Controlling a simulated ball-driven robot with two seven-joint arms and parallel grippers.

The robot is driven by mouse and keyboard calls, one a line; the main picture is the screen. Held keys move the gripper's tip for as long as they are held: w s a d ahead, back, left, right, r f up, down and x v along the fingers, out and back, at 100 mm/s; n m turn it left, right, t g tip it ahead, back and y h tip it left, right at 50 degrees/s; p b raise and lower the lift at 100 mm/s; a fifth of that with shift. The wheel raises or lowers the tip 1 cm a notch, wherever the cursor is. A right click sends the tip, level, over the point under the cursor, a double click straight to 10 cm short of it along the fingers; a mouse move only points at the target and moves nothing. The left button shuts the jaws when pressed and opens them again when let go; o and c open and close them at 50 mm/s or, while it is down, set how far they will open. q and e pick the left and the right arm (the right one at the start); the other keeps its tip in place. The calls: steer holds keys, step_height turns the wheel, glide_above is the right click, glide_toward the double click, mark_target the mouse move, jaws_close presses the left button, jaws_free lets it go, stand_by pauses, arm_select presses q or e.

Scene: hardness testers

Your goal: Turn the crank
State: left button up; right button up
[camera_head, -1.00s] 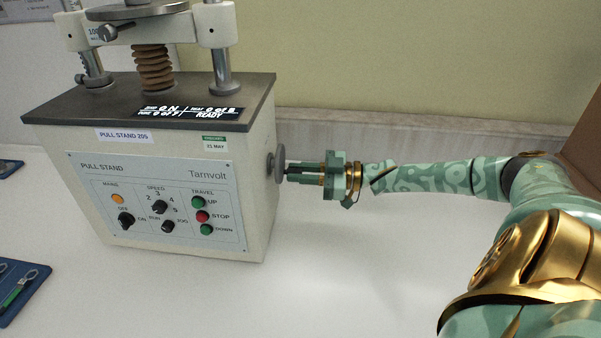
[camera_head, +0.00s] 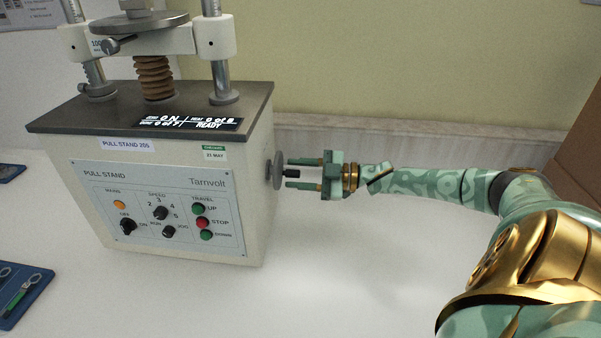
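The crank is a grey disc (camera_head: 277,170) on the right side of the Tarnvolt pull stand (camera_head: 259,225), with a dark handle (camera_head: 291,174) sticking out to the right. My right gripper (camera_head: 288,173) comes in from the right at the crank. Its two fingers are apart, one above and one below the handle, with gaps visible on both sides. The fingertips are close to the disc; whether they touch it I cannot tell. My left gripper is not in view.
The white table (camera_head: 330,270) is clear in front of the stand and below my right arm. A blue tray with tools (camera_head: 35,298) lies at the left edge. A brown box (camera_head: 578,150) stands at the far right. A wall rises behind.

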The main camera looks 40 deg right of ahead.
steer(key=p+v, duration=0.4)
steer(key=v, duration=1.2)
steer(key=shift+s+d, duration=0.1)
steer(key=shift+s, duration=0.05)
